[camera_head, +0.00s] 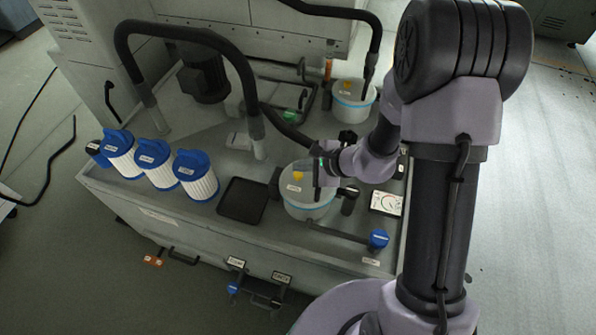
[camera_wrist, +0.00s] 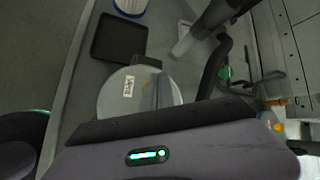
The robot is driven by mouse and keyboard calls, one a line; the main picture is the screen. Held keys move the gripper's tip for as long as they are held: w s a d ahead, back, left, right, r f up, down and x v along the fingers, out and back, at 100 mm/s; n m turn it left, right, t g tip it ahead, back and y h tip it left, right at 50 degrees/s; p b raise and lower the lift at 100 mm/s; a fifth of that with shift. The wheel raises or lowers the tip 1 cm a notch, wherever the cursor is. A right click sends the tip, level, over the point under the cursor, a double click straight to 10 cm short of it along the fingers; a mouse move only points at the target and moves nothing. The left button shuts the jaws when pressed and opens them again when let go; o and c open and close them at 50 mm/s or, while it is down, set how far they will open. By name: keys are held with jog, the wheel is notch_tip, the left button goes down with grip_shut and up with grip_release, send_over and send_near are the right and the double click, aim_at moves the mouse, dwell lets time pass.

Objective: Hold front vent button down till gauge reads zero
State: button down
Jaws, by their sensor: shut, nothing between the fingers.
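The front canister (camera_head: 307,202) is a pale round pot with a labelled lid; its lid also shows in the wrist view (camera_wrist: 117,103). My gripper (camera_head: 317,180) is shut and empty, over the right part of the lid, just right of the button. I cannot tell whether it touches anything. A white square gauge (camera_head: 386,203) with a red mark stands right of the canister; its needle is too small to read.
A rear canister (camera_head: 353,107) also has a yellow button (camera_head: 347,85). Several blue-topped filters (camera_head: 198,182) and a black tray (camera_head: 242,201) lie left. A black hose (camera_head: 185,33) arches behind. A blue-handled valve (camera_head: 378,239) is at the front right.

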aim_at(301, 175)
notch_tip(301, 175, up, 5)
jog(key=p, duration=0.3)
dwell(0.4)
jog(key=s+a+r+n+g, duration=0.15)
jog(key=s+r+n, duration=0.3)
jog(key=r, duration=0.45)
jog(key=s+a+r+n, duration=0.2)
jog(key=s+r+n, duration=0.3)
jog(key=r, duration=0.4)
jog(key=s+d+r+n+h, duration=0.1)
jog(key=s+d+r+h, duration=0.1)
jog(key=s+d, duration=0.2)
jog(key=s+d+r+n+t+h, duration=0.1)
jog(key=s+d+r+n+h, duration=0.1)
jog(key=s, duration=0.7)
jog(key=d+r+h, duration=0.1)
jog(key=d, duration=0.1)
jog(key=shift+d+r, duration=0.3)
jog(key=shift+d, duration=0.05)
